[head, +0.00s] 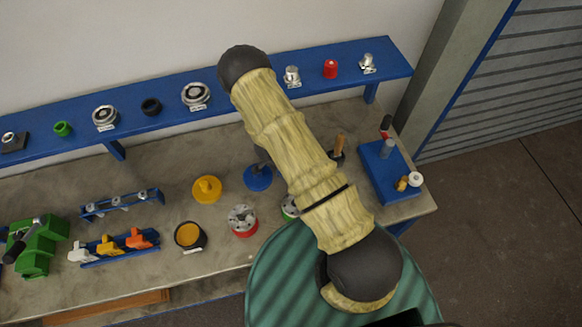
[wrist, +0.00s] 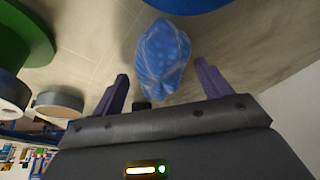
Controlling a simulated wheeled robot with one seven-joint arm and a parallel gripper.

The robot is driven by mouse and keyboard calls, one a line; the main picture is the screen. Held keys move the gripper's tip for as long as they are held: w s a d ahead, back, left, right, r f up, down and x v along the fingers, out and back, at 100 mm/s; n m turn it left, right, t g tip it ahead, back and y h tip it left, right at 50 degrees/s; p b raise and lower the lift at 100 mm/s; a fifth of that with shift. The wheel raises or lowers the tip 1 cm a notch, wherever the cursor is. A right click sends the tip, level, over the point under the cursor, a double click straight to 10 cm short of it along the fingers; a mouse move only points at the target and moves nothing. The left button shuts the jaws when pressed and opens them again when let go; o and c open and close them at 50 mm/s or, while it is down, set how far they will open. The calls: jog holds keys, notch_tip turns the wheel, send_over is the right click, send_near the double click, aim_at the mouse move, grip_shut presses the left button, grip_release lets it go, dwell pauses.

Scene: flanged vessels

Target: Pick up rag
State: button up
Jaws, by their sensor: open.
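A crumpled blue rag-like bundle (wrist: 163,52) with pale specks lies on the grey worktop in the wrist view. My gripper (wrist: 161,70) is open, with its two purple fingers spread on either side of the near end of the bundle. The bundle lies just beyond and between the fingertips, and no finger visibly touches it. In the head view my yellow-sleeved arm crosses the bench, and I cannot make out the rag or my gripper there.
In the wrist view a green round part (wrist: 22,35) and a grey cylinder (wrist: 58,104) stand to the left. The head view shows a yellow flanged part (head: 206,189), a blue flanged part (head: 257,178) and a blue shelf (head: 230,98) along the wall.

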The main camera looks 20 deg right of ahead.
jog(key=shift+c, duration=0.5)
jog(key=c, duration=1)
jog(key=shift+o, duration=0.2)
notch_tip(320, 180, up, 10)
jog(key=p, duration=0.2)
jog(key=o, duration=0.4)
jog(key=shift+c, duration=1.6)
